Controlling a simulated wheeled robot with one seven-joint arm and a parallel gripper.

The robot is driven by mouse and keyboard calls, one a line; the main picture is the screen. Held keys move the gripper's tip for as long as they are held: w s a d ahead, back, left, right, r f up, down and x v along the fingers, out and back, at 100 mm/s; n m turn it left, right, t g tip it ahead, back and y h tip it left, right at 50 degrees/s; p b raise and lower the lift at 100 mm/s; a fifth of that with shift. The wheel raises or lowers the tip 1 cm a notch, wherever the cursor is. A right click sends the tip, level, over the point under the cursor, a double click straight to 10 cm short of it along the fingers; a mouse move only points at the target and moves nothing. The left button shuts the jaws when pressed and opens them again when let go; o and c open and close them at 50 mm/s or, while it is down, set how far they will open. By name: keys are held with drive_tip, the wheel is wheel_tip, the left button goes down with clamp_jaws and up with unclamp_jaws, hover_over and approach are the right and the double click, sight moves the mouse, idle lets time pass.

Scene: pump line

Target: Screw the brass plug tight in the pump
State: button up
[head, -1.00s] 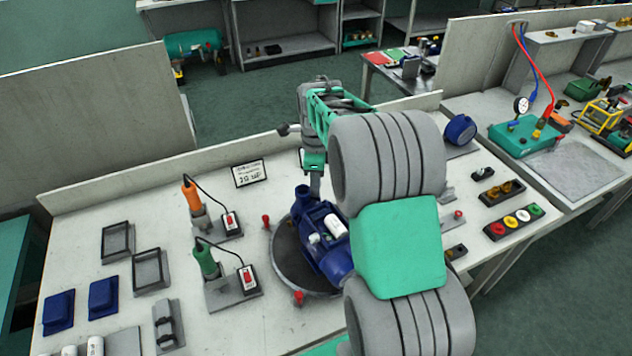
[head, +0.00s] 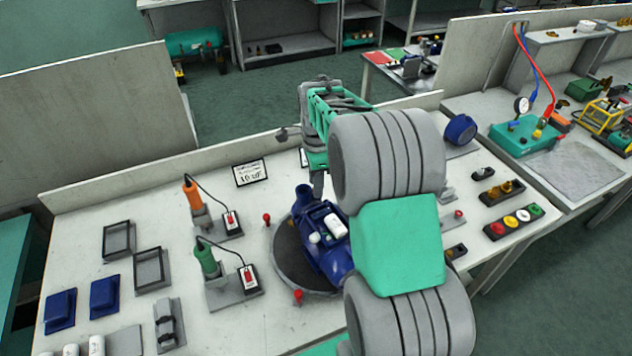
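The blue pump (head: 328,262) sits on a dark round turntable (head: 290,262) at the middle of the bench. A white cylinder lies on its top side, and a blue port (head: 303,197) points up at its back. My gripper (head: 318,192) points down at the pump's back edge, close beside that port. Its fingertips are small and partly lost against the pump, so I cannot tell if they are open or shut, or touching the pump. I cannot make out the brass plug. My own arm hides the pump's right side.
An orange-handled driver (head: 193,198) and a green-handled driver (head: 207,260) stand in holders left of the turntable. Red knobs (head: 298,296) stand at its edge. A sign (head: 250,173) stands behind. Trays with brass parts (head: 502,192) and coloured caps (head: 514,222) lie at right.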

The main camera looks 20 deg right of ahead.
drive_tip(key=n, duration=0.3)
drive_tip(key=shift+n, duration=0.3)
drive_tip(key=shift+n, duration=1.6)
drive_tip(key=shift+p, duration=0.3)
drive_tip(key=n, duration=0.3)
drive_tip(key=shift+d+n, duration=0.1)
drive_tip(key=shift+n, duration=0.2)
